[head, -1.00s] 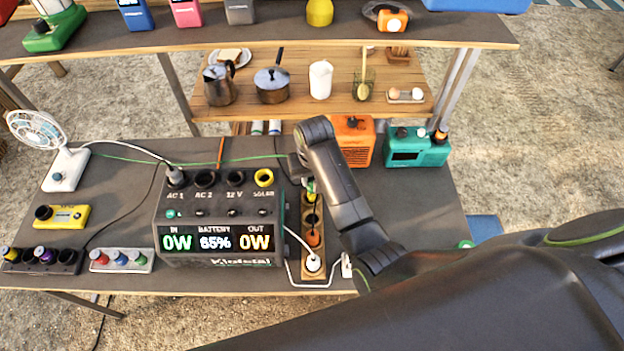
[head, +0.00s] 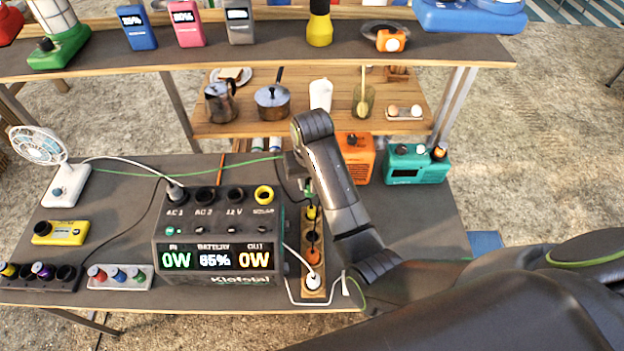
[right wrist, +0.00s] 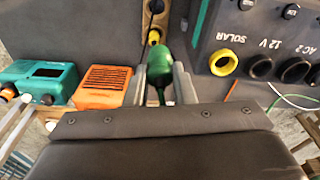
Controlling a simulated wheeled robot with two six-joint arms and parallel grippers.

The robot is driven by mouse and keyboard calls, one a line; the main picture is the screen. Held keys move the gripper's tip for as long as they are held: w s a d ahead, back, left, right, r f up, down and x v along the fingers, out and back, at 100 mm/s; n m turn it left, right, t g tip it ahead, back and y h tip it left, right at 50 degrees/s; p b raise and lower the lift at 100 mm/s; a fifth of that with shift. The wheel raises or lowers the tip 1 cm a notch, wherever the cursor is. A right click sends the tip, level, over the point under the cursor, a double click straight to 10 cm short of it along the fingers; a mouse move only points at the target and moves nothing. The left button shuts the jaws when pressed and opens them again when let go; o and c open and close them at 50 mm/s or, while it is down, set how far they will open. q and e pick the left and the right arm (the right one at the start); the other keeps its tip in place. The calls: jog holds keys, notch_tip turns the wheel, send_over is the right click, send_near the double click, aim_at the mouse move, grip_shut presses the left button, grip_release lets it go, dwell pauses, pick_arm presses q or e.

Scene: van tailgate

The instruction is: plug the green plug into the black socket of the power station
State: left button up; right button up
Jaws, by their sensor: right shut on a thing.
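My right gripper (right wrist: 160,85) is shut on the green plug (right wrist: 155,66) in the right wrist view. In the head view the right gripper (head: 298,172) is behind the far end of the plug rack, right of the power station (head: 218,279); it mostly hides the green plug there. The power station has a row of sockets. The AC 2 socket (head: 205,194) and the 12 V socket (head: 235,195) are black and look empty. The SOLAR socket (head: 264,194) is yellow. My left gripper is not in view.
The wooden plug rack (head: 318,256) holds yellow, orange and white plugs. An orange box (head: 360,160) and a teal radio (head: 416,166) stand right of my gripper. A fan (head: 62,180) stands at left. A green cable (head: 225,164) crosses behind the station.

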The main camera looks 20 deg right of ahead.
jog(key=w+a+b, duration=0.2)
jog(key=w+a, duration=0.3)
jog(key=a, duration=0.4)
jog(key=w+a+b, duration=0.3)
jog(key=w+a, duration=0.1)
jog(key=a, duration=0.5)
jog(key=shift+w+a+b, duration=0.3)
jog(key=shift+w, duration=0.05)
jog(key=shift+f, duration=0.15)
jog(key=shift+f+b, duration=0.6)
jog(key=shift+f, duration=1.05)
jog(key=shift+p, duration=0.5)
jog(key=shift+f, duration=0.2)
jog(key=shift+f+b, duration=0.75)
jog(key=shift+f, duration=0.65)
